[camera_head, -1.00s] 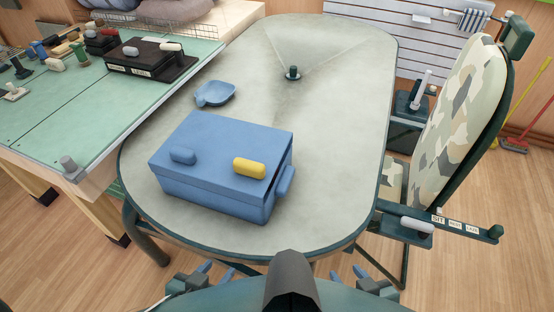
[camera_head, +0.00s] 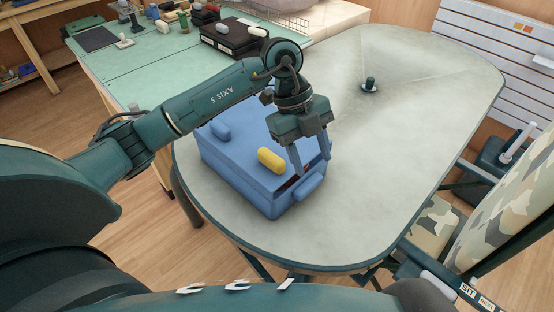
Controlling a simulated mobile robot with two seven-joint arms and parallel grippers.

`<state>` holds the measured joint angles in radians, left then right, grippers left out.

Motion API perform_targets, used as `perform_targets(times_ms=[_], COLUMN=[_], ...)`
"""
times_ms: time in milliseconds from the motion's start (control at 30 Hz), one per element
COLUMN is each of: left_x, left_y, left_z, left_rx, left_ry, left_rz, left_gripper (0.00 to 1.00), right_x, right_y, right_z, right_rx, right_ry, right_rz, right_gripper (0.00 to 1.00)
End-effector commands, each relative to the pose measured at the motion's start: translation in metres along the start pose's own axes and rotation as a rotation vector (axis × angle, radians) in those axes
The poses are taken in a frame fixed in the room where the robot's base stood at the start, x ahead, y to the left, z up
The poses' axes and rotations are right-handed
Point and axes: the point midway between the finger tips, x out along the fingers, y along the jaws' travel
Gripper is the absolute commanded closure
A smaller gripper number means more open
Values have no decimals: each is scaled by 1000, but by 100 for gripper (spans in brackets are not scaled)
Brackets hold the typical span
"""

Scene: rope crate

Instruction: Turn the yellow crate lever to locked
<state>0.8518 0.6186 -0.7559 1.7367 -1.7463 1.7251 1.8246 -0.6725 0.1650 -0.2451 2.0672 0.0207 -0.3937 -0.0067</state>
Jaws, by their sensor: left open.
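The blue crate (camera_head: 232,171) stands on the oval grey table with its lid down. The yellow lever (camera_head: 271,160) lies on the lid near the right front corner. A blue lever (camera_head: 220,131) sits on the lid's left side. A blue handle (camera_head: 309,186) sticks out from the crate's right side. My left gripper (camera_head: 311,165) is open and points down, just right of the yellow lever and over the crate's right edge. I see nothing between its fingers, and it looks apart from the lever. The arm hides the crate's back part. My right gripper is out of view.
The grey table (camera_head: 400,150) is clear to the right, apart from a small dark green knob (camera_head: 370,85) near the back. A green workbench (camera_head: 130,75) with a black box (camera_head: 235,38) stands at the back left. A camouflage chair (camera_head: 505,230) stands at the right.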

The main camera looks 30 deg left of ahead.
Motion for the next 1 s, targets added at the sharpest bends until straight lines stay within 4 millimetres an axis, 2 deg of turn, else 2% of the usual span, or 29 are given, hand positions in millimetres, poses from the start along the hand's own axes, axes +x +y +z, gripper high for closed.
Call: perform_targets(times_ms=[33, 100, 200, 300, 467, 800, 1000], left_x=[-22, -45, -66, -71, -51, 13, 38], left_y=[2, 8, 14, 18, 22, 31, 35], left_z=[24, 46, 64, 71, 79, 106, 116], left_rx=[-77, -174, -270, -309, -312, -310, -308], left_ry=[-129, -260, -374, -416, -418, -415, -414], left_rz=[30, 59, 77, 84, 88, 87, 86], left_gripper=[53, 53, 53, 53, 53, 53, 53], right_x=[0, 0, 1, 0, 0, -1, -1], right_y=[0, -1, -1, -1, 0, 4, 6], right_z=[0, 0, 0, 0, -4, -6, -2], right_rx=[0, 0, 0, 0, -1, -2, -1], right_ry=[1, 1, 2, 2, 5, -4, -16], right_rz=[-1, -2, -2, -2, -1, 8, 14], right_gripper=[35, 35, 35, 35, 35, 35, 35])
